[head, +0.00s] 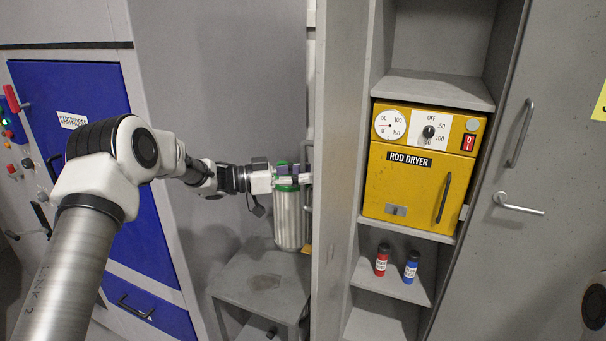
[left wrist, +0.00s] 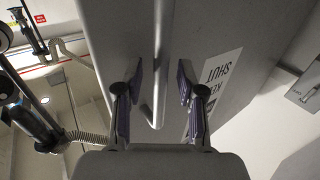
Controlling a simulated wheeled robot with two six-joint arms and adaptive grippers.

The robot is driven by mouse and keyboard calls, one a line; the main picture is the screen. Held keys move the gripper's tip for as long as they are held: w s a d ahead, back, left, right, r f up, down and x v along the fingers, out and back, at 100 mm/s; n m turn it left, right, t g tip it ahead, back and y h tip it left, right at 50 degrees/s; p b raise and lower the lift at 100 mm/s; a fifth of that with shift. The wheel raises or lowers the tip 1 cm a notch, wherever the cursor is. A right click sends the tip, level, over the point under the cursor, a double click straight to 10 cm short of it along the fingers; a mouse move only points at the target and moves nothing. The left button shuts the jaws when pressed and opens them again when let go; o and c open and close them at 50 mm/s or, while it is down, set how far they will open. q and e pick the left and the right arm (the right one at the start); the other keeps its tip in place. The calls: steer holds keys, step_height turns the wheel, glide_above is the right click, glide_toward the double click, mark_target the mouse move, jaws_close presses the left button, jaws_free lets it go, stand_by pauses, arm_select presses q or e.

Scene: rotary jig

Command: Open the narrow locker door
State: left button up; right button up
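A grey handle bar (left wrist: 160,75) runs along a grey door panel (left wrist: 205,40) in the left wrist view. The panel bears a white sign with "SHUT" upside down. My left gripper (left wrist: 158,95) is open, with one finger on each side of the bar; I see no contact. In the head view my left gripper (head: 304,177) is at the left edge of the tall narrow grey panel (head: 341,150), close to the handle (head: 309,190). The panel's left-facing side is mostly hidden there. My right gripper is not in view.
A silver canister (head: 289,220) with a green top stands behind the gripper on a grey stand (head: 255,285). Right of the panel are a yellow rod dryer (head: 410,185), red (head: 382,260) and blue (head: 411,267) bottles, and a large grey door (head: 540,120).

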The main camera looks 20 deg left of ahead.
arm_select(q)
steer(key=v, duration=1.1)
steer(key=shift+s+a, duration=0.2)
steer(key=shift+a, duration=0.1)
steer(key=shift+f, duration=0.1)
